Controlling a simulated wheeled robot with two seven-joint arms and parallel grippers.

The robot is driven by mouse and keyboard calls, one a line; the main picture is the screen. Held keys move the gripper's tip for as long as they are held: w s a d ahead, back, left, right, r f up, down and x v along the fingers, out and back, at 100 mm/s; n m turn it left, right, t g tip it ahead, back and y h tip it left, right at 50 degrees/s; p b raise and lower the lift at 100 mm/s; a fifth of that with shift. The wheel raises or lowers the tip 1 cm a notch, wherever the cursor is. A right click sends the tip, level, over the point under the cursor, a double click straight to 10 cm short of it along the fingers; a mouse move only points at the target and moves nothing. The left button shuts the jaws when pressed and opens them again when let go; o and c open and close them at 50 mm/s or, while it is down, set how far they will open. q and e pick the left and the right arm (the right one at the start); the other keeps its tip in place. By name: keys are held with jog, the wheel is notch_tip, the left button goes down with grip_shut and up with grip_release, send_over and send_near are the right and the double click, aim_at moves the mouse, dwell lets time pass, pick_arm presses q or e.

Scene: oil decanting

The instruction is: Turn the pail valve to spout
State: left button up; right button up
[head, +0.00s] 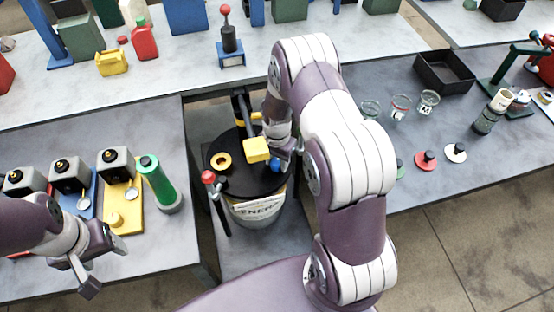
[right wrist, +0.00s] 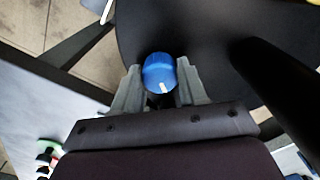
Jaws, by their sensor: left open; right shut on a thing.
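A white pail (head: 258,211) with a black lid (head: 238,183) stands on a low surface between the benches. A yellow block (head: 256,149), a yellow ring (head: 221,161) and a blue valve knob (head: 275,166) are on the lid. My right gripper (head: 286,158) is shut on the knob, partly hidden by my arm in the head view. In the right wrist view the blue knob (right wrist: 159,72) sits between both fingers, its white mark pointing toward the gripper's palm. My left gripper (head: 104,264) is open and empty at the lower left, over the left bench's front area.
A red-topped lever (head: 209,179) stands at the pail's left side. The left bench holds grey dispensers (head: 116,163) and a green cylinder (head: 158,182). The right bench holds glass jars (head: 400,106), a black tray (head: 444,72) and coloured discs (head: 426,160). Bare floor lies at lower right.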

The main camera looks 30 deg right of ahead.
aim_at(277, 161)
jog(key=shift+m, duration=1.1)
jog(key=o, duration=1.1)
jog(key=shift+c, duration=0.2)
jog(key=shift+r, duration=0.15)
notch_tip(277, 161, up, 4)
jog(key=shift+f+b, duration=0.1)
jog(key=shift+b, duration=0.65)
jog(key=s+d+r+b, duration=0.1)
jog(key=s+d+r, duration=0.4)
jog(key=s, duration=0.5)
notch_tip(277, 161, up, 2)
jog(key=shift+s+d, duration=0.2)
